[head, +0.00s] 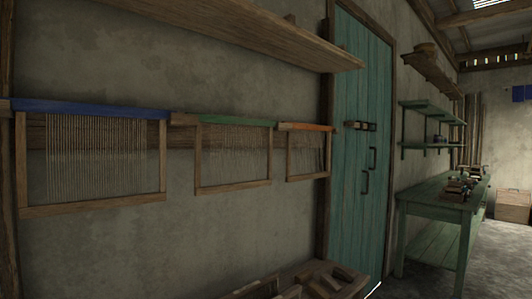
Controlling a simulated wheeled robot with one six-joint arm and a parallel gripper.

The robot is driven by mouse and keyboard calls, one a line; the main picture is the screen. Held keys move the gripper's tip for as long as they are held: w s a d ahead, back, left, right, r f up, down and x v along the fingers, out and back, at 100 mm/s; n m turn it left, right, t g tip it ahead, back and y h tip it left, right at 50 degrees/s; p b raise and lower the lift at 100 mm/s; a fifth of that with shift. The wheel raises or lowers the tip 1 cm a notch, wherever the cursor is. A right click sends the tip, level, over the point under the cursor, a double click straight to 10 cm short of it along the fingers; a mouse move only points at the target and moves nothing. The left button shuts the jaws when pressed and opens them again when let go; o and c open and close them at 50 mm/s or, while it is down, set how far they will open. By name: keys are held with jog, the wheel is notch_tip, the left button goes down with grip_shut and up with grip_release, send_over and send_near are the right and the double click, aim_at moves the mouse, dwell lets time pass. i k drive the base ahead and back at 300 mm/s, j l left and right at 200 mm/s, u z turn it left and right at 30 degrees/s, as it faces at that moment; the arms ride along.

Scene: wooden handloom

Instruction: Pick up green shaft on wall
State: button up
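The green shaft (236,121) hangs on the wall in the middle of the head view. It is a wooden frame with a green top bar and thin vertical strands inside. A shaft with a blue top bar (90,108) hangs to its left, and a smaller-looking one with an orange top bar (306,127) hangs to its right. All three hang along a wooden rail on the wall. My gripper does not show in this view.
A wooden shelf (240,30) juts out above the shafts. Wooden pieces (318,282) lie low at the bottom. A teal door (362,150) stands right of the shafts. A green table (438,192) and wall shelves (430,110) are further right. Open floor (420,283) shows at bottom right.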

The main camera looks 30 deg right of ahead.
aim_at(198, 191)
jog(key=i+l, duration=0.15)
jog(key=l, duration=0.25)
jog(key=i+l, duration=0.15)
jog(key=l, duration=0.2)
jog(key=i+l+u, duration=0.1)
jog(key=l, duration=0.3)
jog(key=i+l, duration=0.2)
jog(key=l, duration=0.15)
jog(key=i+l, duration=0.15)
jog(key=l, duration=0.25)
jog(key=i+l+u, duration=0.1)
jog(key=l, duration=0.3)
